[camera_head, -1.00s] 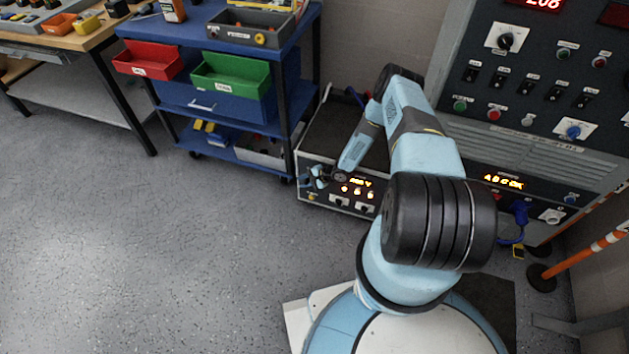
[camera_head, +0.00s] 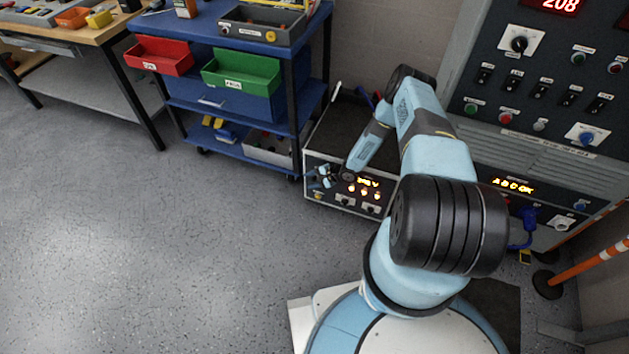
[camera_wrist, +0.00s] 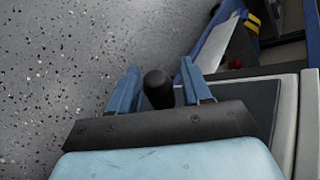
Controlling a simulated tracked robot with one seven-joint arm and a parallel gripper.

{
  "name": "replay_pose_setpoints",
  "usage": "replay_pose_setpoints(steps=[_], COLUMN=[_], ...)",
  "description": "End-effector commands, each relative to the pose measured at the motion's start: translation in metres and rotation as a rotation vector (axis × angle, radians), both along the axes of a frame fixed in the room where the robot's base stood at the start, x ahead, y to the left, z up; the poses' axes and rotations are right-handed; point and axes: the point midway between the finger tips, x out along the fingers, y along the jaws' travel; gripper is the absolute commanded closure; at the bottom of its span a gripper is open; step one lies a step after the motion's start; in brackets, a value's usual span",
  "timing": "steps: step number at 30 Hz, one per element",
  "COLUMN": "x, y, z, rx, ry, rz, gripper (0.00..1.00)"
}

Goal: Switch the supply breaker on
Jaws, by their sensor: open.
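My gripper (camera_head: 322,177) is at the left front of a low box (camera_head: 345,198) on the floor. In the wrist view my gripper (camera_wrist: 160,86) has its two blue fingers apart. A dark rounded knob or post (camera_wrist: 158,90) shows between them; I cannot tell whether they touch it. The box front carries a lit amber display (camera_head: 369,182), amber lamps and small switches. A tall grey panel (camera_head: 575,125) at right has a rotary switch (camera_head: 519,44), a row of black toggles (camera_head: 541,87) and buttons. The labels are too small to read, so I cannot tell which is the supply breaker.
A blue cart (camera_head: 178,104) with red (camera_head: 160,56) and green bins (camera_head: 240,72) stands left of the box. A blue plug with cable (camera_head: 528,218) hangs at the panel. An orange-striped barrier post (camera_head: 590,262) is at right. The floor at left is clear.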

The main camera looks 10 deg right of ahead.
Motion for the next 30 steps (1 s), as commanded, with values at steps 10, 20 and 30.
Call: replay_pose_setpoints(steps=[10,20,30], x=[-0.012,-0.037,-0.051], y=[-0.027,-0.074,-0.098], z=[0.023,0.06,0.079], rx=[0.0,-0.002,0.0], ry=[0.0,0.0,0.001], rz=[-0.002,0.0,0.0], gripper=[0.52,0.52,0.52])
